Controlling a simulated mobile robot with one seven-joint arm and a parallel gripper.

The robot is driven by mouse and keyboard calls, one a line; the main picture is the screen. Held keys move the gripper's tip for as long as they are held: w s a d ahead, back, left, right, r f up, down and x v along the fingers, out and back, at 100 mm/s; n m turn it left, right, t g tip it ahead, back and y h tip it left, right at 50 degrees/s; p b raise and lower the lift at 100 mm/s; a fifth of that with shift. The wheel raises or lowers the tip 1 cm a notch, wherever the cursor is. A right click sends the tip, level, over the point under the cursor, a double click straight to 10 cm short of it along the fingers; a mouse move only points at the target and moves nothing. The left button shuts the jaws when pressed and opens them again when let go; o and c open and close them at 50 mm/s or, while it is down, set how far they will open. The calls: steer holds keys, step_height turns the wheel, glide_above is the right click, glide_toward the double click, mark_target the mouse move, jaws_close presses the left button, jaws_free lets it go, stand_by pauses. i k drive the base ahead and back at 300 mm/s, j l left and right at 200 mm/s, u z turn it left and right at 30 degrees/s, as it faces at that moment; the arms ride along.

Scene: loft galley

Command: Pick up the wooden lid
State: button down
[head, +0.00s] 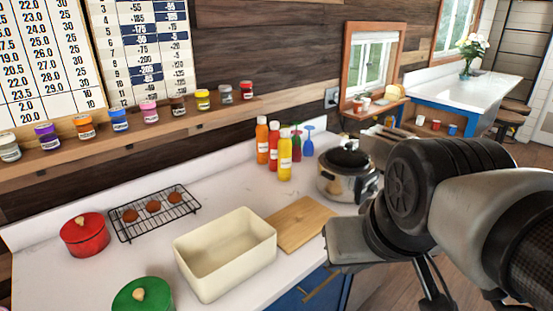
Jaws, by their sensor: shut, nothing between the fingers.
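The wooden lid (302,224) is a flat, light brown rectangular board lying on the white counter. It lies just right of an open, empty cream bin (224,252), whose right end partly hides its edge. My gripper (350,244) shows only as a grey hand body at the end of my arm, to the right of the lid near the counter's front edge. The fingertips are hidden from this view. The gripper is shut and empty, apart from the lid.
A steel cooker (347,178) with a black lid stands behind my arm. Sauce bottles (285,158) stand at the back of the counter. A cooling rack (154,214), a red pot (84,235) and a green pot (143,297) are left. Counter behind the lid is clear.

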mark_target(296, 224)
steer(key=u, duration=0.3)
steer(key=i+l+u, duration=0.15)
steer(key=l+u, duration=0.15)
steer(key=i+l+u, duration=0.1)
steer(key=l+u, duration=0.15)
steer(key=i+l+u, duration=0.1)
steer(key=l+u, duration=0.2)
steer(key=i+l, duration=0.1)
steer(key=l, duration=0.5)
steer(key=i+l+u, duration=0.1)
steer(key=l, duration=0.5)
